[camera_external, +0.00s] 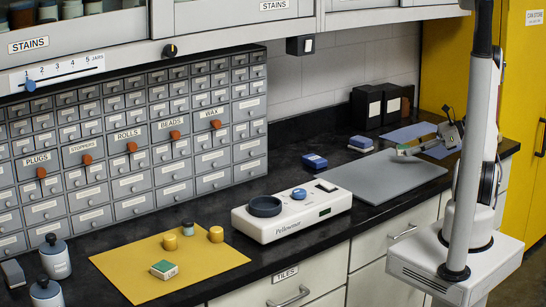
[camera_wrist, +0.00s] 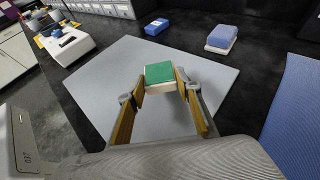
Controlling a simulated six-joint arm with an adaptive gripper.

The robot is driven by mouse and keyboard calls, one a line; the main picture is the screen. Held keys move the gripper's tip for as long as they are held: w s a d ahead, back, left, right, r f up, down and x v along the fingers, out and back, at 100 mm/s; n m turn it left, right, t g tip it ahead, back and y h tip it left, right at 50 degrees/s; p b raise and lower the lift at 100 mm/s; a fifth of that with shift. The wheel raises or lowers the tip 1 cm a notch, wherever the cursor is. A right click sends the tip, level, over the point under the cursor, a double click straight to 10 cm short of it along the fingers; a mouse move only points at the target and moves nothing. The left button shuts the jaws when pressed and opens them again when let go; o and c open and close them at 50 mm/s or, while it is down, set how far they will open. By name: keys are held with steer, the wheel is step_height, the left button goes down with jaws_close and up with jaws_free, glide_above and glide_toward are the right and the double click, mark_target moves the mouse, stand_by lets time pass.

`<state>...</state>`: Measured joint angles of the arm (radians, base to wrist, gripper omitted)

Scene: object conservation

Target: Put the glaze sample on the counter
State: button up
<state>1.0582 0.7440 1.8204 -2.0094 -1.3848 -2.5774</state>
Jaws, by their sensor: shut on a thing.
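My gripper (camera_wrist: 160,82) is shut on a green-topped sample tile (camera_wrist: 160,74) with pale sides. It holds the tile over the grey mat (camera_wrist: 100,75); I cannot tell whether the tile touches the mat. In the external view my gripper (camera_external: 408,149) is small, above the right part of the grey mat (camera_external: 375,178). The dark counter (camera_external: 290,180) runs around the mats. A second green-topped tile (camera_external: 164,268) lies on the yellow mat (camera_external: 195,255).
Two blue-topped blocks, one nearer (camera_external: 314,161) and one farther (camera_external: 361,143), lie on the counter beside the grey mat. A white scale (camera_external: 290,222) stands to its left. A blue mat (camera_external: 405,133) lies behind. Yellow pots (camera_external: 216,234) stand on the yellow mat.

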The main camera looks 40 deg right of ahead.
mark_target(411, 165)
steer(key=shift+f, duration=1.85)
steer(key=shift+f, duration=0.2)
steer(key=o, duration=1.1)
steer(key=shift+o, duration=0.2)
steer(key=shift+r, duration=0.2)
steer(key=shift+v, duration=6)
